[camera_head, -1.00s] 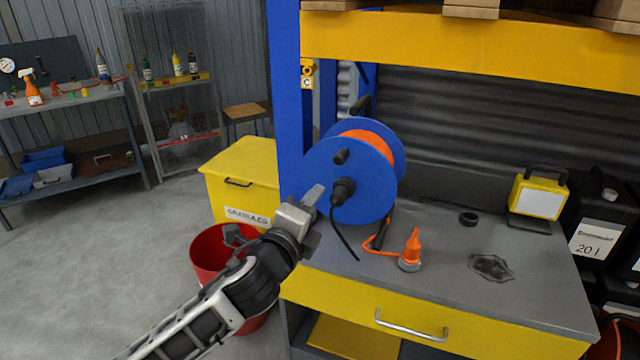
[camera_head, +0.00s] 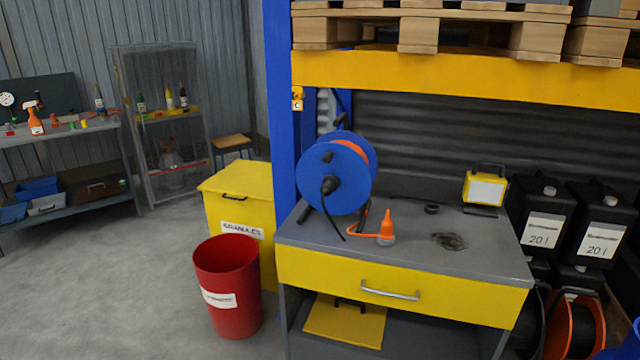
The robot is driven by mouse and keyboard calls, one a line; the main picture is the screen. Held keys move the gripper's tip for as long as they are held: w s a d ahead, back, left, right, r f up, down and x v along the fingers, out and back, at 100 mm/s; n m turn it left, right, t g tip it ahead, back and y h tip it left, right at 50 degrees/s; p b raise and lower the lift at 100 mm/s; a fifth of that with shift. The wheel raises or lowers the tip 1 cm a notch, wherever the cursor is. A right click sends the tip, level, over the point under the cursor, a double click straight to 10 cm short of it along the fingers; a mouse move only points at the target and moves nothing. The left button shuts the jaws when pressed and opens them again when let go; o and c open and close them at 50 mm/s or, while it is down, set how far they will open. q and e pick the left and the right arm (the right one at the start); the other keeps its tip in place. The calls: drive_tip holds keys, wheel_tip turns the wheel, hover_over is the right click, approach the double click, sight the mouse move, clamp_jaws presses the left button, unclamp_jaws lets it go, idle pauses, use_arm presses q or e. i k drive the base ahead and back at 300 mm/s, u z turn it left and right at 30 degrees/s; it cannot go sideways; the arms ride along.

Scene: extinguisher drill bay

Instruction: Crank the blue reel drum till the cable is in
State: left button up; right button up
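The blue reel drum (camera_head: 332,190) stands upright on its dark stand at the left end of the grey workbench. Orange cable (camera_head: 352,149) shows wound between its two blue discs. A small black crank knob (camera_head: 328,158) sticks out from the upper part of the front disc. A black lead (camera_head: 333,219) hangs from the hub down to the bench top. Neither of my grippers shows in this view.
A red bin (camera_head: 229,290) and a yellow granules box (camera_head: 240,195) stand left of the bench. A blue post (camera_head: 281,120) rises close behind the reel.

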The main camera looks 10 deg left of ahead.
sight(346, 155)
drive_tip(key=u, duration=1.9)
drive_tip(key=k, duration=0.15)
drive_tip(key=z, duration=2.9)
drive_tip(key=i, duration=0.9)
drive_tip(key=u, duration=0.25)
